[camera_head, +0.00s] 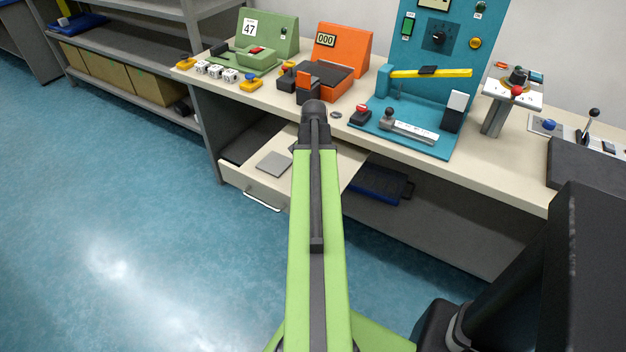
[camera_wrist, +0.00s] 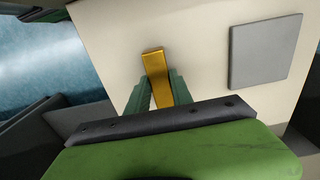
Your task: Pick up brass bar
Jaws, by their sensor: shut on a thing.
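The brass bar (camera_wrist: 155,65) is a narrow gold-coloured block in the wrist view, with its far end sticking out past the fingers. My gripper (camera_wrist: 161,80) has its two green fingers on either side of the bar and is shut on it. The bar is over the cream inside of an open drawer (camera_head: 238,178); I cannot tell whether it touches the surface below. In the head view my own arm hides the fingers and the bar.
A flat grey plate (camera_wrist: 265,50) lies in the drawer to the right of the bar; it also shows in the head view (camera_head: 273,163). The bench (camera_head: 380,148) above carries a green device (camera_head: 262,45), an orange device (camera_head: 340,60) and a teal panel (camera_head: 420,60). A blue tray (camera_head: 378,184) sits below.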

